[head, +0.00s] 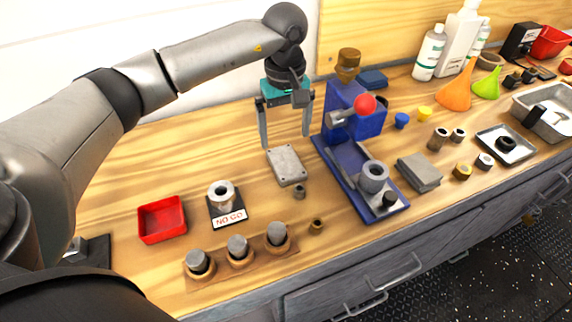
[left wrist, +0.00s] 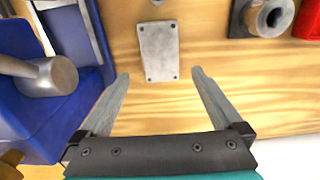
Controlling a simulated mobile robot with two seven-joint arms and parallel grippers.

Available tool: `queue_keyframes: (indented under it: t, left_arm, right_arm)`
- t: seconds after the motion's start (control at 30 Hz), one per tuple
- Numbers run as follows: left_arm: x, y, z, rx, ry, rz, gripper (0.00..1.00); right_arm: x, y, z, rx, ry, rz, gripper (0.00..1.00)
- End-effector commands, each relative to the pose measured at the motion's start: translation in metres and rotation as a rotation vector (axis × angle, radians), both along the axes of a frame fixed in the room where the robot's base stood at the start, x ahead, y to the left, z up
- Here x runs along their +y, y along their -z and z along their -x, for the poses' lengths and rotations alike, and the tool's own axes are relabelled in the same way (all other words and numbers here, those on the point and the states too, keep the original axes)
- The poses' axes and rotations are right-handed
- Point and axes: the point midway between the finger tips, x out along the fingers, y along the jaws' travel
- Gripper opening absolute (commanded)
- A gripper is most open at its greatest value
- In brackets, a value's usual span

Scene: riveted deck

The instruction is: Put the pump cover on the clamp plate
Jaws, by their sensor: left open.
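A flat light-grey plate with small holes at its corners, which looks like the pump cover (head: 287,165), lies on the wooden bench. It also shows in the left wrist view (left wrist: 158,52), just beyond the fingertips. My left gripper (head: 285,139) is open and empty, pointing down above the bench at the plate's far edge; its two fingers (left wrist: 161,74) are spread wider than the plate. A blue press (head: 352,108) with a red knob stands to the right, a grey ring on its base. I cannot tell for sure which part is the clamp plate. My right gripper is not in view.
A red tray (head: 162,219), a NO GO stand (head: 229,216) with a grey ring and a wooden rack (head: 240,260) of several cylinders stand front left. A grey block (head: 418,172) lies right of the press. Bottles and funnels stand at the back right.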

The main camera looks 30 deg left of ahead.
Motion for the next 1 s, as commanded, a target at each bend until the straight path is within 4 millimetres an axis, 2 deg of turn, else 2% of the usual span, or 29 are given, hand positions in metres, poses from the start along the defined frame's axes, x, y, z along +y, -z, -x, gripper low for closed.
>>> queue_keyframes:
  t: [0.1,0.33,0.6,0.9,1.0]
  left_arm:
    - [0.0,0.017,0.0,0.001,-0.001,0.0,1.0]
    - [-0.001,0.033,0.001,0.001,0.0,0.001,1.0]
    - [-0.005,0.071,0.004,0.001,0.0,0.001,1.0]
    - [-0.004,0.075,0.004,-0.002,0.0,0.001,1.0]
    - [-0.004,0.075,0.004,-0.001,0.0,0.0,0.9]
  right_arm:
    - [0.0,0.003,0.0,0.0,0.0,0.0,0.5]
    - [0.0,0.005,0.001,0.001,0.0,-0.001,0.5]
    - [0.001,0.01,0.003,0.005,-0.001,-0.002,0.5]
    - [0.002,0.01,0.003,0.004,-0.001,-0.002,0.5]
    - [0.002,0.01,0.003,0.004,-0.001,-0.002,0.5]
